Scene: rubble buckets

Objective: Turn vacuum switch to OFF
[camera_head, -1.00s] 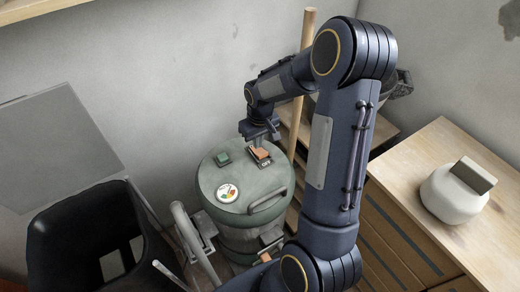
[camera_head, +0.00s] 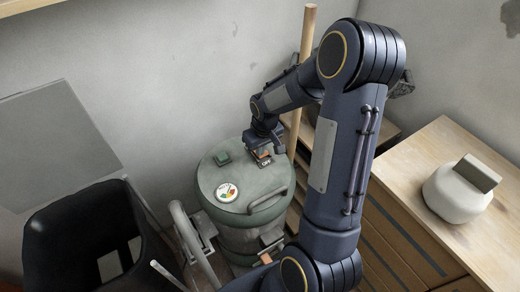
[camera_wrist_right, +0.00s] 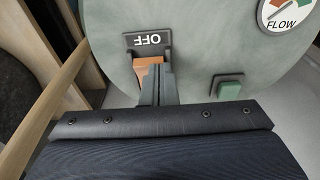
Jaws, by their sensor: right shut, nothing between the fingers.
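The vacuum (camera_head: 240,192) is a green-grey drum with a round lid, standing on the floor in the head view. Its orange switch (camera_head: 262,152) sits on the lid beside a plate marked OFF (camera_head: 265,162). In the wrist view the orange switch (camera_wrist_right: 152,62) lies next to the OFF plate (camera_wrist_right: 147,40), partly covered by my fingers. My right gripper (camera_wrist_right: 156,70) is shut and empty, its fingertips at the switch; I cannot tell whether they touch. In the head view the right gripper (camera_head: 267,143) is over the lid's far edge. My left gripper is not in view.
A green button (camera_head: 222,158) and a FLOW gauge (camera_head: 227,192) are on the lid, with a handle (camera_head: 267,200) at its right. A wooden pole (camera_head: 303,70) stands behind. A black bucket (camera_head: 85,235) is left, a wooden cabinet (camera_head: 440,160) right.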

